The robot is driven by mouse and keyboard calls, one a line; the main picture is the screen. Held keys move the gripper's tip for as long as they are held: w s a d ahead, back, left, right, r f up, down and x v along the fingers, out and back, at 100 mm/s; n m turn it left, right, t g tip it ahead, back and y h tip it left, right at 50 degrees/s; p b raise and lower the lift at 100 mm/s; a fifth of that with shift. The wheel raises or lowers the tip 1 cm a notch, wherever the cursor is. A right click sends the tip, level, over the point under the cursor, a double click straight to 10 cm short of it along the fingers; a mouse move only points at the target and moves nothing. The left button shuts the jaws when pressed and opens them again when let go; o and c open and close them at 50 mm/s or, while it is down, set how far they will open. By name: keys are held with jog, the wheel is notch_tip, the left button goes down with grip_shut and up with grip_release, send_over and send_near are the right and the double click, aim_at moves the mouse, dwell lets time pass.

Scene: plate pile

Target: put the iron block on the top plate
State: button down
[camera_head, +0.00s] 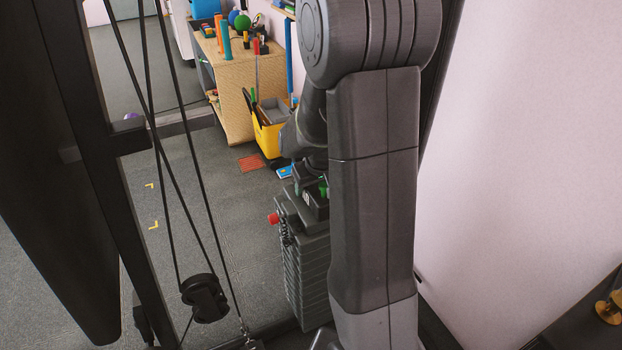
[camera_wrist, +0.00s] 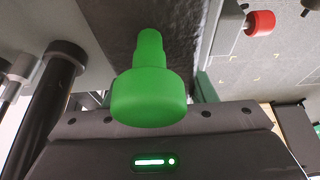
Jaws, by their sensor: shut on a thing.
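The weight stack of dark grey ribbed plates (camera_head: 308,268) stands upright below my arm. Its top plate (camera_head: 289,208) is partly hidden by my arm. A small dark block (camera_head: 314,203), which I take for the iron block, is at the top of the stack beneath my gripper (camera_head: 318,186). I cannot tell whether it touches the plate. My gripper is shut on it, though the fingertips are mostly hidden. In the wrist view a green knob (camera_wrist: 150,92) stands before a dark speckled surface (camera_wrist: 188,38).
A red knob (camera_head: 273,218) sticks out of the stack's left side; it also shows in the wrist view (camera_wrist: 260,22). Cables and a black pulley (camera_head: 204,298) hang at the left. A wooden cabinet (camera_head: 238,92) and yellow bin (camera_head: 268,135) stand behind. Floor lies open at left.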

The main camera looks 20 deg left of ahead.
jog(key=shift+r, duration=0.15)
jog(key=c, duration=0.6)
grip_release()
jog(key=shift+f, duration=0.2)
jog(key=shift+r, duration=0.1)
jog(key=shift+r, duration=0.25)
jog(key=p+v, duration=0.2)
jog(key=v, duration=0.9)
jog(key=shift+s+d+r, duration=0.2)
jog(key=shift+r, duration=0.05)
